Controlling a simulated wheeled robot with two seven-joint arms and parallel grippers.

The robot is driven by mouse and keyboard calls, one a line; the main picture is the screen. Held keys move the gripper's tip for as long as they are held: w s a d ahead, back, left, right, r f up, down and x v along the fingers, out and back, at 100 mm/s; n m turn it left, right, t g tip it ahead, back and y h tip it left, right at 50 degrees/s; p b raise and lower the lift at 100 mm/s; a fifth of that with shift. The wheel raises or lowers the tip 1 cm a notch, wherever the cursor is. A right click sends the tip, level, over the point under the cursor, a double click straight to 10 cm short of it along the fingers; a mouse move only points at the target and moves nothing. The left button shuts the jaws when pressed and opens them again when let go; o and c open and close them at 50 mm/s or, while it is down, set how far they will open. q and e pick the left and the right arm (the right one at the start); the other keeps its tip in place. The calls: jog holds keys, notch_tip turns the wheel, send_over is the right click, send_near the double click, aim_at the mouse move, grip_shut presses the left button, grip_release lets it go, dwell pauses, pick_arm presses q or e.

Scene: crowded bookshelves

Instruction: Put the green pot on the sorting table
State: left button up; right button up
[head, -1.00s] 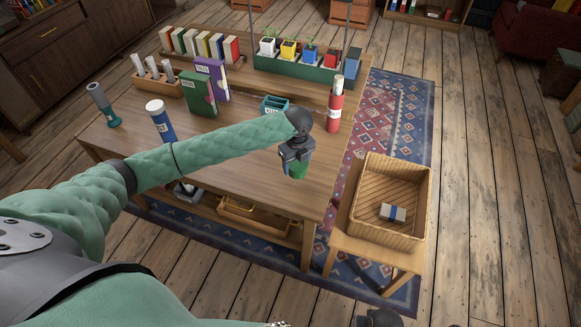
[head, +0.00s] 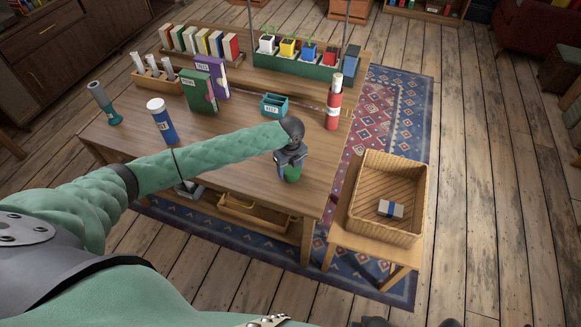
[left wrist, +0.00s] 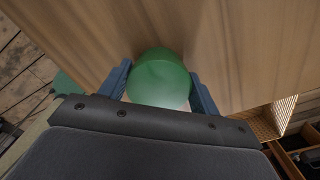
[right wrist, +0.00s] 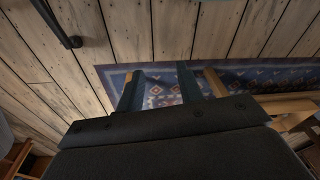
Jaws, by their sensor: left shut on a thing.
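The green pot (head: 292,174) is at the right front part of the wooden sorting table (head: 240,160), below my left gripper (head: 291,163). My left gripper is shut on the pot, one finger on each side of it. In the left wrist view the round green pot (left wrist: 160,80) sits between the two blue fingers, with the wood top beneath it. I cannot tell whether the pot touches the table. My right gripper (right wrist: 161,85) shows in the right wrist view, with its fingers apart and nothing between them, above the floor and rug.
A red tube (head: 333,108), a teal box (head: 274,105) and a blue tube (head: 161,121) stand on the table. A planter rack (head: 300,68) with several small pots is at the back. A wicker basket (head: 385,232) stands right of the table. The table's front right is mostly clear.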

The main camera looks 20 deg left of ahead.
pick_arm(q)
jog(key=shift+f, duration=0.1)
jog(key=o, duration=1)
jog(key=shift+c, duration=0.2)
jog(key=shift+r, duration=0.25)
notch_tip(320, 180, up, 12)
jog(key=b, duration=0.2)
jog(key=shift+b, duration=0.3)
pick_arm(e)
notch_tip(320, 180, up, 10)
jog(key=w+a, duration=0.1)
jog(key=w, duration=0.1)
jog(key=shift+w+a, duration=0.25)
pick_arm(q)
jog(key=shift+f, duration=0.1)
